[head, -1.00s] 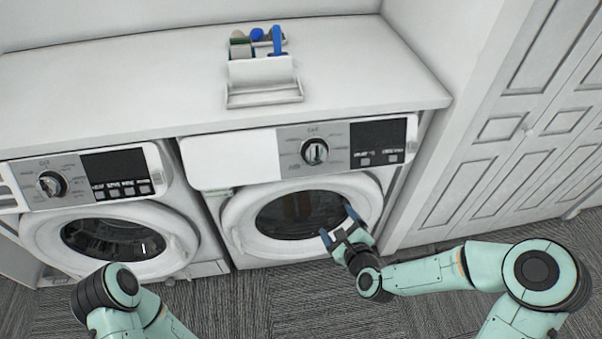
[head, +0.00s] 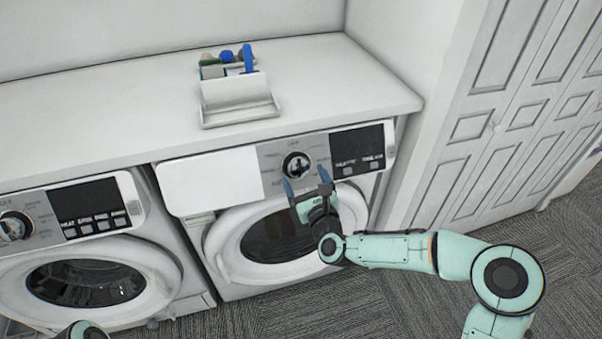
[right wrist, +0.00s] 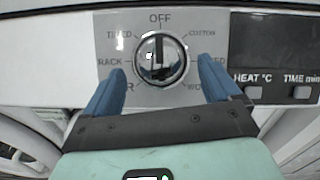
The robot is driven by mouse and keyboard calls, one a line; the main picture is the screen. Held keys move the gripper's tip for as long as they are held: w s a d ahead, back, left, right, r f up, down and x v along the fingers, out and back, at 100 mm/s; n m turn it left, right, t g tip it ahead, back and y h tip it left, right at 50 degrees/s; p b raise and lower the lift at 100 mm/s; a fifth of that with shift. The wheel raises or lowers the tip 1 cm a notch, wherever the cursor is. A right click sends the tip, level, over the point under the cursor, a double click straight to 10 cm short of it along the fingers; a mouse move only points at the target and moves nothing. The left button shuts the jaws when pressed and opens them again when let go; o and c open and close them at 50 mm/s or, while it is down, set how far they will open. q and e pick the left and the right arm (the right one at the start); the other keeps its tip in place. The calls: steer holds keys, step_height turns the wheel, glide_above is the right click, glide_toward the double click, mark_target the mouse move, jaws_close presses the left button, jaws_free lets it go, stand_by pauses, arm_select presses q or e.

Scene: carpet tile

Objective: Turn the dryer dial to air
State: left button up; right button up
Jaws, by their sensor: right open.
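The dryer (head: 222,182) is the right-hand machine, with a round chrome dial (head: 297,165) on its panel. In the right wrist view the dial (right wrist: 160,58) has its dark bar upright, towards the OFF label. My right gripper (head: 306,181) is open and empty, just below the dial in the head view. Its blue fingers (right wrist: 161,88) lie to the lower left and lower right of the dial, with no visible contact. My left gripper is out of view.
A second machine (head: 75,240) with its own dial (head: 15,228) stands at left. A white caddy (head: 238,98) with bottles and a blue item sits on the white counter (head: 100,120) above. A dark display (head: 358,145) is right of the dial. White panelled doors (head: 500,120) stand at right.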

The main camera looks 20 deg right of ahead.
mark_target(300, 171)
steer(key=shift+w+a, duration=0.1)
steer(key=shift+w, duration=1.45)
steer(key=c, duration=1.1)
steer(key=shift+o, duration=0.2)
